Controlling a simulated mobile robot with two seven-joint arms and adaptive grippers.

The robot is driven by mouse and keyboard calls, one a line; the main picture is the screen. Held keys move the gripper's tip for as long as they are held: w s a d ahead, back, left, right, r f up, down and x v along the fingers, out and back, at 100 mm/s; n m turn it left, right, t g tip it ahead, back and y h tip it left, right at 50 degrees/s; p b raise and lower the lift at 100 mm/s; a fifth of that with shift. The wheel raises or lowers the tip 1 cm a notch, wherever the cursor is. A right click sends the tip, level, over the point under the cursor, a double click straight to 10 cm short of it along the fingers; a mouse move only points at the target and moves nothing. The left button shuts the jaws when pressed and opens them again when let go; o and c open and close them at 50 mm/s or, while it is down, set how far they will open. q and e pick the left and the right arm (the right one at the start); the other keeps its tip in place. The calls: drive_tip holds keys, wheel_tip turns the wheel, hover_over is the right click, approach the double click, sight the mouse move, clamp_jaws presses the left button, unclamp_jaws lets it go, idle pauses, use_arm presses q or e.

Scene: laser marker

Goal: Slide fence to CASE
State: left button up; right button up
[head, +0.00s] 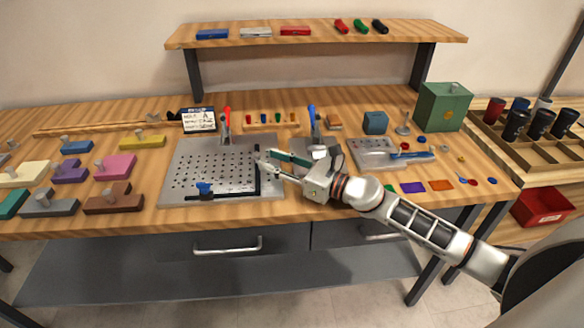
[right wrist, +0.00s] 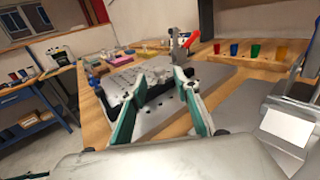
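The grey perforated plate (head: 190,170) lies on the bench in the head view. A dark upright bar, which looks like the fence (head: 257,184), stands along the plate's right side. My right gripper (head: 266,159) reaches in from the right, with its tips close to the upper part of this bar. In the right wrist view, my right gripper (right wrist: 162,88) has its two green fingers apart, with dark pads. A dark piece (right wrist: 158,88) shows between or just beyond the tips; I cannot tell whether they touch it. No CASE mark is readable. My left gripper is not in view.
A red-handled clamp (head: 226,118) stands at the plate's back edge, and a blue knob (head: 203,188) sits near its front. A blue-handled clamp (head: 313,122) stands to the right. A small sign (head: 198,120) is behind. Coloured blocks (head: 115,166) lie left; a green box (head: 443,106) stands right.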

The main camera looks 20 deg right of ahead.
drive_tip(key=v, duration=0.6)
drive_tip(key=shift+s+d, duration=0.15)
drive_tip(key=shift+s, duration=0.1)
drive_tip(key=shift+s, duration=0.1)
